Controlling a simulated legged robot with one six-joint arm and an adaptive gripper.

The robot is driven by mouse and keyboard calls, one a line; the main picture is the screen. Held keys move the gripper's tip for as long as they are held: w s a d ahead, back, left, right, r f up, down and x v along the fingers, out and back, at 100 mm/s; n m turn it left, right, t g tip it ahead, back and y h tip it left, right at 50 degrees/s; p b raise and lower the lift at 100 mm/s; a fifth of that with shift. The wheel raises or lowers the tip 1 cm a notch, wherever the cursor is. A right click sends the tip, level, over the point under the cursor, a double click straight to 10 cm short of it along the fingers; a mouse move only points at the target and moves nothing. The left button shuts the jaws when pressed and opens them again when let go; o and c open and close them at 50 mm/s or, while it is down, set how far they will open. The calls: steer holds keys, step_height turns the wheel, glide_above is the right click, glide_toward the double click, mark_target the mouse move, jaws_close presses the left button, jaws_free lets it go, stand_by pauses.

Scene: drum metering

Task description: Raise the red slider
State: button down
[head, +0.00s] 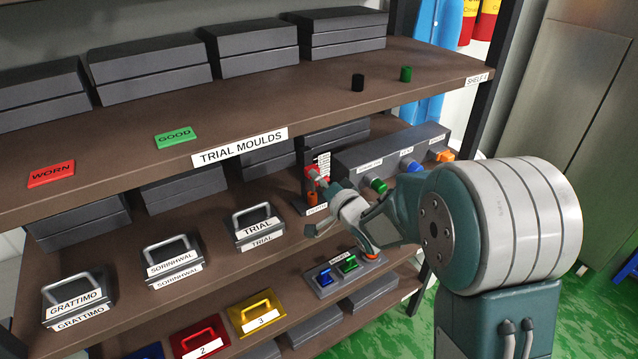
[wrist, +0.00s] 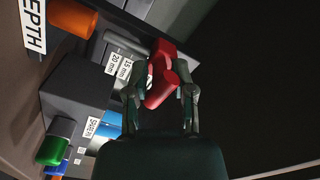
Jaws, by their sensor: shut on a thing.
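The red slider (head: 312,172) sits on a small upright dark stand on the middle shelf, beside a strip of white labels. In the wrist view the red slider (wrist: 160,90) lies between the two fingers of my gripper (wrist: 161,93), which is shut on it. Labels reading 15 mm and 20 mm (wrist: 118,66) are just left of it. In the head view my gripper (head: 328,186) reaches the stand from the right and partly hides it. An orange knob (head: 311,198) is low on the stand, near the DEPTH label (wrist: 34,25).
A grey box with green (head: 378,185), blue (head: 411,166) and orange (head: 443,155) knobs stands close to the right of the stand. The TRIAL mould (head: 259,228) is to the left. The upper shelf (head: 240,128) is above; a button panel (head: 340,272) is below.

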steer(key=shift+w+r, duration=0.1)
steer(key=shift+r, duration=1.2)
steer(key=c, duration=0.6)
jaws_free()
steer(key=shift+c, duration=0.2)
steer(key=shift+f, duration=0.1)
steer(key=shift+s+d, duration=0.2)
steer(key=shift+d, duration=0.05)
steer(key=v, duration=1.1)
